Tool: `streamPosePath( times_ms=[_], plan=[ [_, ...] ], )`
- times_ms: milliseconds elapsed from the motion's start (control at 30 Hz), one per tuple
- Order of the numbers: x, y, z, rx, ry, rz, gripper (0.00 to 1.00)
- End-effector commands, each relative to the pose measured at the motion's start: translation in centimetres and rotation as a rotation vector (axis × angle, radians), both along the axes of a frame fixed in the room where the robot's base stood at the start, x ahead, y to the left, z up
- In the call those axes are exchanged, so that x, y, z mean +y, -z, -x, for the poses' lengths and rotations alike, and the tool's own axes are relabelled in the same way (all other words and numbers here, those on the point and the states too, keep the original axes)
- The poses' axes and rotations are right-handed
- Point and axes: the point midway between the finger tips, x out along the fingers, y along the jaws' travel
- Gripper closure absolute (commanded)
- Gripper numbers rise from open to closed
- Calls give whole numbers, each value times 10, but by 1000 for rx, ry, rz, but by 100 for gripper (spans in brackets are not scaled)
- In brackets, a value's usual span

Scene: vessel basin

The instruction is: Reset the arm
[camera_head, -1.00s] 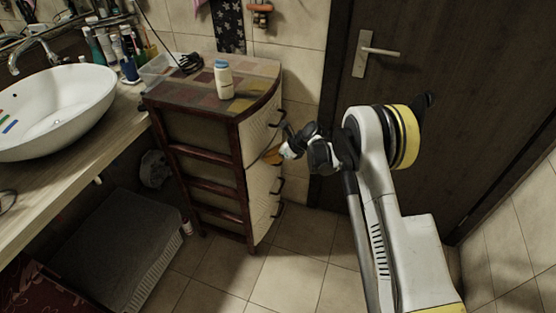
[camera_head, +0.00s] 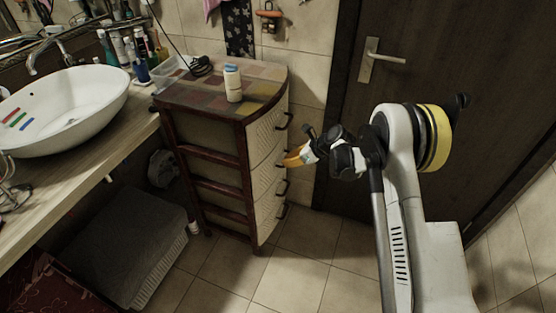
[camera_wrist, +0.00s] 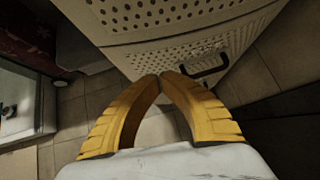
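My arm (camera_head: 397,210) stands on the right side of the head view, bent at a yellow-banded joint, with its end turned left. My gripper (camera_head: 290,160) hangs in front of the drawer unit (camera_head: 265,170), near its handles. In the wrist view, the two yellow fingers of my gripper (camera_wrist: 161,76) meet, or nearly meet, at the tips. Nothing is between them. The pale perforated drawer front (camera_wrist: 165,55) and a dark handle (camera_wrist: 205,65) lie beyond the fingertips. I cannot tell how far the tips are from the drawer front.
A white bottle (camera_head: 233,85) stands on the drawer unit. A white basin (camera_head: 65,95) sits on a wooden counter (camera_head: 90,165) at left. A dark door (camera_head: 440,60) is behind my arm. A grey hamper (camera_head: 130,240) is under the counter. Tiled floor (camera_head: 295,280) is clear in front.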

Motion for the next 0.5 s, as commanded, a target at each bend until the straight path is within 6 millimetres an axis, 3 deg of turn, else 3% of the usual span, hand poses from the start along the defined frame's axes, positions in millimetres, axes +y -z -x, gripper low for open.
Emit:
streamPosePath(
  times_ms=[33,200,500],
  plan=[
    [-9,-15,3,0,3,0,100],
    [-30,-37,14,1,2,0,100],
    [-43,-48,21,-1,0,1,100]
  ],
)
